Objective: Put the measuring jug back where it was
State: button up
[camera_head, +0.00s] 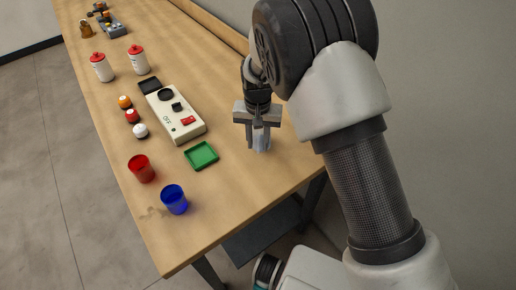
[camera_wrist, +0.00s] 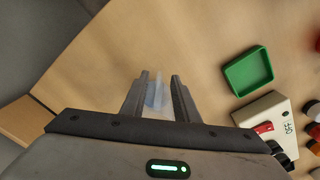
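The measuring jug (camera_head: 261,141) looks like a small clear vessel near the table's right edge, below my gripper. In the wrist view the jug (camera_wrist: 155,94) is a faint, bluish see-through shape that fills most of the gap between the fingers. My gripper (camera_head: 260,127) points down at the table, with one finger on each side of the jug. It also shows in the wrist view (camera_wrist: 160,76), its fingers apart by about the jug's width. The fingers partly hide the jug. I cannot tell whether its base touches the table.
A green tray (camera_head: 201,156) lies left of my gripper, beside a cream box marked OFF (camera_head: 174,116). A red cup (camera_head: 141,169) and a blue cup (camera_head: 174,199) stand near the front-left edge. Several balls and two red-topped bottles (camera_head: 102,67) are farther back. Table around the jug is clear.

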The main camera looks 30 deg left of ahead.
notch_tip(320, 180, up, 8)
jog(key=shift+s+b, duration=0.1)
jog(key=shift+b, duration=0.2)
jog(key=shift+d+r, duration=0.1)
jog(key=d+r+m+t+y, duration=0.2)
jog(key=d+r, duration=1.6)
jog(key=d, duration=0.5)
jog(key=s+d+r+m+t+h, duration=0.1)
jog(key=s+d+r+t+h, duration=0.1)
jog(key=s+d, duration=1.3)
jog(key=shift+s+d+r+m+t, duration=0.15)
jog(key=shift+d+r+m+t, duration=0.15)
jog(key=shift+d+r+t, duration=0.35)
jog(key=shift+a+r, duration=0.1)
jog(key=shift+a, duration=0.05)
